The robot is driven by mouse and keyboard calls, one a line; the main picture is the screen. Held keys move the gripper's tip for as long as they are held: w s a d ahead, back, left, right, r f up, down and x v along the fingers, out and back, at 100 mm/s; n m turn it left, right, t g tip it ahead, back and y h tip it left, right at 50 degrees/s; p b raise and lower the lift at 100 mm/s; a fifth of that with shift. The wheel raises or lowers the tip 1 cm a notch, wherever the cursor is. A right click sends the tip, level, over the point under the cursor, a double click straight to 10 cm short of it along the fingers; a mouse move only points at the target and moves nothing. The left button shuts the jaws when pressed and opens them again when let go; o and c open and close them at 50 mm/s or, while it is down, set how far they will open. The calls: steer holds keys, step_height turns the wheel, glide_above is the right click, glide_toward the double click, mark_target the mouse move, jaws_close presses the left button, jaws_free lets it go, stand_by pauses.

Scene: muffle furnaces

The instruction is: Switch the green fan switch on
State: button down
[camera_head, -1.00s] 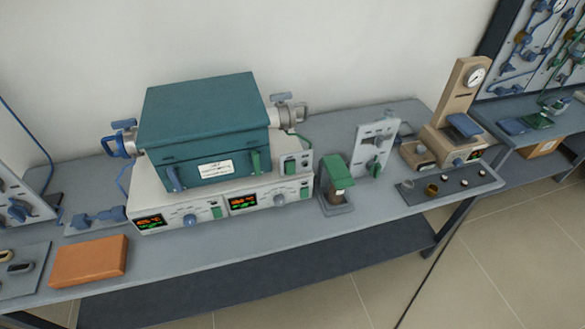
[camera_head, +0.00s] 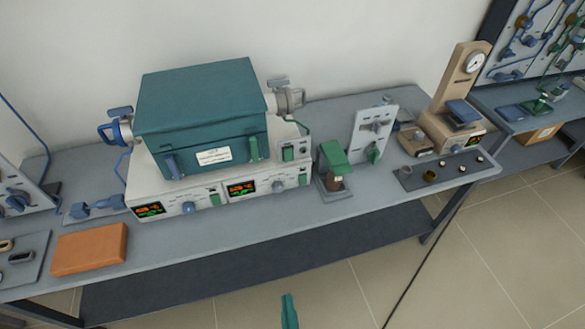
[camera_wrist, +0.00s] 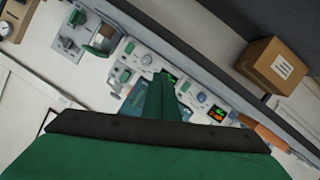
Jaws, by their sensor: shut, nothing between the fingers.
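Several green switches show, and no readable label tells which is the fan switch. One green switch (camera_head: 288,153) is on a small white box right of the teal furnace (camera_head: 200,110); this box also shows in the wrist view (camera_wrist: 124,75). Two more are on the white front panel below: a left green switch (camera_head: 215,199) and a right green switch (camera_head: 302,179). My gripper (camera_head: 289,300) shows as a green tip at the bottom edge, in front of the bench and apart from it. In the wrist view its shut fingers (camera_wrist: 160,92) point toward the panel and hide part of the furnace.
A green-topped stand (camera_head: 335,168) and an upright white valve panel (camera_head: 374,135) stand right of the furnace. An orange block (camera_head: 90,248) lies on the bench (camera_head: 225,232) at left. The bench's front strip is mostly clear. A cardboard box (camera_wrist: 272,65) sits below.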

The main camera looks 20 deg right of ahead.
mark_target(290, 160)
steer(key=w+d+r+n, duration=0.3)
steer(key=w+n, duration=0.1)
steer(key=w, duration=0.4)
steer(key=w+d+r+n+t+y, duration=0.1)
steer(key=w+d+r+n, duration=0.3)
steer(key=w, duration=0.3)
steer(key=w+d+r+n+y, duration=0.1)
steer(key=w+d+r+n, duration=0.2)
steer(key=w+n, duration=0.3)
steer(key=w+d, duration=0.1)
steer(key=w, duration=0.1)
steer(key=shift+w+d+r+t, duration=0.2)
steer(key=shift+w+r+t, duration=0.05)
steer(key=shift+w+t, duration=0.05)
steer(key=w, duration=0.4)
steer(key=w+f, duration=0.1)
steer(key=w, duration=0.4)
steer(key=w+f, duration=0.1)
steer(key=w, duration=0.4)
steer(key=shift+a, duration=0.2)
